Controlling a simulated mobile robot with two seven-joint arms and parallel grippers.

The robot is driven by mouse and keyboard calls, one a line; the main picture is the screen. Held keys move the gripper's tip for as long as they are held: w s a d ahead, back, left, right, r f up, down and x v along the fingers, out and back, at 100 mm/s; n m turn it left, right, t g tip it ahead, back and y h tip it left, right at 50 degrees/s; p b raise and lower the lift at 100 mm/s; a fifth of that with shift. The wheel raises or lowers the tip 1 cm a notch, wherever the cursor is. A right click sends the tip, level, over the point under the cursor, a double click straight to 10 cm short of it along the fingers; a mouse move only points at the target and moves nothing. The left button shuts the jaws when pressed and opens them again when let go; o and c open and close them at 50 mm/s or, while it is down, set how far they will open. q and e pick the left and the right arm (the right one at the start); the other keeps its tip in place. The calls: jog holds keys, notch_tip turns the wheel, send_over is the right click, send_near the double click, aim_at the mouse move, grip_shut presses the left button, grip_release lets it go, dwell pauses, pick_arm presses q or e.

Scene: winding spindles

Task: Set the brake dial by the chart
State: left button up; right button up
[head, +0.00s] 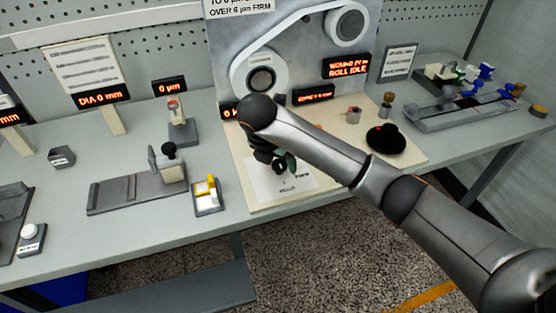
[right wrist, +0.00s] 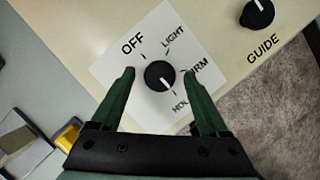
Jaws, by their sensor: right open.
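The brake dial is a black round knob (right wrist: 160,76) on a white plate (right wrist: 118,92) marked OFF, LIGHT, FIRM and a partly hidden HOLD. A pale mark shows on the knob's lower right; I cannot tell for sure which word it points at. My right gripper (right wrist: 159,73) is open, its green fingers either side of the knob with gaps. In the head view my right gripper (head: 284,163) is over the plate (head: 285,186), largely hidden by my arm. A chart (head: 239,8), cut off at the top, reads "OVER 6 µm FIRM". My left gripper is out of view.
A GUIDE knob (right wrist: 258,14) sits right of the plate. A yellow-and-white switch (head: 207,195) stands left of the board. A black round part (head: 386,139) lies at its right.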

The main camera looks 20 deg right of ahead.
grip_shut()
dwell(0.5)
